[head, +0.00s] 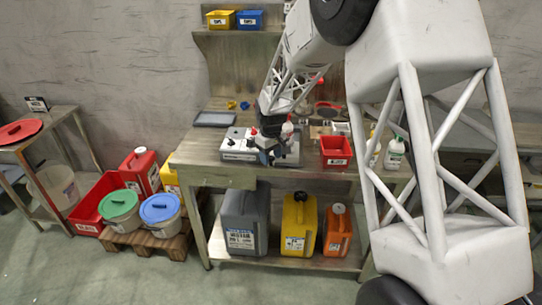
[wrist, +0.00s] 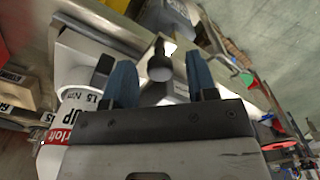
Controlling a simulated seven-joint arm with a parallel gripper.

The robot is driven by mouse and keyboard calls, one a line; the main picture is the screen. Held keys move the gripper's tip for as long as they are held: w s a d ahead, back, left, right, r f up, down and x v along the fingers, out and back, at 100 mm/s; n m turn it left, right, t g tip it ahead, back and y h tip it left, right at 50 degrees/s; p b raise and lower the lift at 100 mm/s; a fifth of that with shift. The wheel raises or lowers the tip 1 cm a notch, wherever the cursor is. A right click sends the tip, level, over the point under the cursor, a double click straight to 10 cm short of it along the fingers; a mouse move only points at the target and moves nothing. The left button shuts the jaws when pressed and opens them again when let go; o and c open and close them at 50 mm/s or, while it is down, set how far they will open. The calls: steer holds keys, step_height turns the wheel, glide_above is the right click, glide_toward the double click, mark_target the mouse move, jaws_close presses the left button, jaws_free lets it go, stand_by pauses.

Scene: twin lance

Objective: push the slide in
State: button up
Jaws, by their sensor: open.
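My gripper (wrist: 160,82) is open, its two blue fingers pointing away from the camera in the wrist view. A grey metal knob with a round end (wrist: 160,66) shows between the fingers, and the gripper is not shut on it. The knob seems to belong to a metal slide, but I cannot tell how far out the slide stands or whether a finger touches it. In the head view my gripper (head: 268,155) is low over the workbench, beside a pale control box (head: 238,146) with dark knobs. It hides the slide there.
The workbench (head: 205,162) also holds a red bin (head: 336,152) right of my gripper, a grey tray (head: 213,119) behind, and a white bottle (head: 395,154) at the right. Canisters, including a yellow one (head: 299,225), stand on the lower shelf.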

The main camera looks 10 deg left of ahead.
jaws_close()
steer(key=shift+w, duration=6)
steer(key=shift+r, duration=0.1)
jaws_free()
step_height(320, 180, up, 8)
